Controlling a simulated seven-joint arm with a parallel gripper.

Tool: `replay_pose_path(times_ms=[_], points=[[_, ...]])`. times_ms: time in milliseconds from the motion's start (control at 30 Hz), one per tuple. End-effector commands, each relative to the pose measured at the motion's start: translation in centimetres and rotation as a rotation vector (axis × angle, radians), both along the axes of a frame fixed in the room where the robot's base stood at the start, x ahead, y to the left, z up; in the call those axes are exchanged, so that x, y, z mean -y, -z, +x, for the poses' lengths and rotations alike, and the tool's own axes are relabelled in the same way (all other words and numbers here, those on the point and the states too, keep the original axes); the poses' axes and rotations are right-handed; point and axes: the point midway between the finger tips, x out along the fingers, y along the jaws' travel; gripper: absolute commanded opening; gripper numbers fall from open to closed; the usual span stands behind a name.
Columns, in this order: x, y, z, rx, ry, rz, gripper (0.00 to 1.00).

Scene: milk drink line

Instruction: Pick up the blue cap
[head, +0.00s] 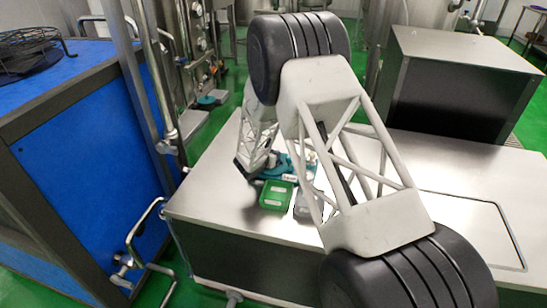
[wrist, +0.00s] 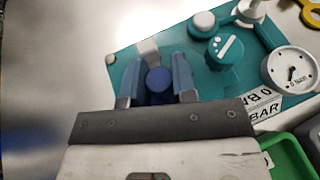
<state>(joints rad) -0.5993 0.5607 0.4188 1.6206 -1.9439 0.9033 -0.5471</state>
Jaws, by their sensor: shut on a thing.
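In the wrist view the dark blue cap (wrist: 158,81) sits between the two blue fingers of my gripper (wrist: 155,68). The gripper is shut on the cap. Behind them lies a teal board (wrist: 125,68) with a teal knob (wrist: 224,52) and a round gauge (wrist: 290,70) to the right. In the head view the board (head: 299,172) shows partly on the steel table; my arm hides the cap and the fingertips there. I cannot tell whether the cap touches the board.
A green tray (head: 268,186) stands on the steel table (head: 215,195) in front of the board, with a grey container (head: 303,208) to its right. A yellow ring (wrist: 309,12) is at the wrist view's upper right. The table's left part is clear.

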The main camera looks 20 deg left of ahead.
Motion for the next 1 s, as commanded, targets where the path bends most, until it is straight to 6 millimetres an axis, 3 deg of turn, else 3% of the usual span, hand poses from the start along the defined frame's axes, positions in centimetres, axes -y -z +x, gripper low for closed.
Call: replay_pose_path(times_ms=[267, 1000], points=[[0.1, -2.9, -0.2, 0.001, 0.000, 0.001, 0.03], [5.3, -3.8, -10.9, 0.000, 0.000, 0.000, 0.03]])
